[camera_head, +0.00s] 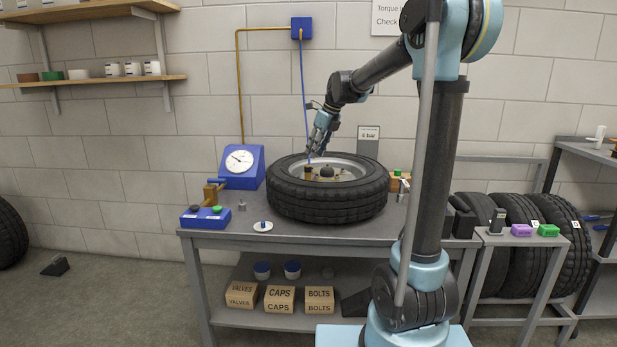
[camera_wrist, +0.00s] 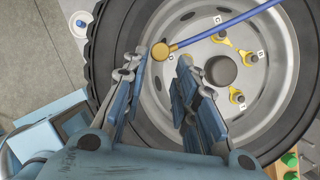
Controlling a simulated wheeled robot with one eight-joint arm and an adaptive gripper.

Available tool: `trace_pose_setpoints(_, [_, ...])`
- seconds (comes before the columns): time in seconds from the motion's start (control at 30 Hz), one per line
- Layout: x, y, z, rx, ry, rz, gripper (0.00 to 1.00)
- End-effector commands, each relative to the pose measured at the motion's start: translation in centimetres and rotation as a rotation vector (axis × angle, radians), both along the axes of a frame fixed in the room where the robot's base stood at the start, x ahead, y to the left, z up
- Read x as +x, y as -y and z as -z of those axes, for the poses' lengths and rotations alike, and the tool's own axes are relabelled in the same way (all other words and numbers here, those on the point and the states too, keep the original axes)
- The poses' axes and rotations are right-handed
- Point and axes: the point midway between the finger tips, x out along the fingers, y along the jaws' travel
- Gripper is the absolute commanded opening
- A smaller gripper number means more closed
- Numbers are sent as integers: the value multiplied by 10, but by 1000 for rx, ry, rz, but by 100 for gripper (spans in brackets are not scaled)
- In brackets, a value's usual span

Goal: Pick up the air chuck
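The air chuck is a round brass head (camera_wrist: 160,52) on the end of a blue hose (camera_wrist: 225,27) in the wrist view. In the head view the brass piece (camera_head: 308,173) shows at the hose's lower end, over the left part of the wheel. The wheel (camera_head: 330,207) lies flat on the bench. My gripper (camera_head: 316,152) points down just above the wheel's rim. In the wrist view my gripper (camera_wrist: 155,68) has its two fingers apart, with the brass head showing between and just beyond the tips. Nothing is clearly gripped.
A blue gauge (camera_head: 240,166) and a blue tray (camera_head: 205,217) stand left of the wheel. A small white dish (camera_head: 263,226) lies in front of it. The hose hangs from a blue wall box (camera_head: 301,28). Yellow-tagged studs (camera_wrist: 253,57) stick up from the wheel.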

Motion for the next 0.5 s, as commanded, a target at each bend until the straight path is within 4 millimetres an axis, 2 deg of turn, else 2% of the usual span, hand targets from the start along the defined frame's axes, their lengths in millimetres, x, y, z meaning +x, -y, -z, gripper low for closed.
trace_pose_setpoints(0.2, [6,-12,31,0,0,-1,27])
trace_pose_setpoints(0.5, [10,-17,50,0,0,-1,27])
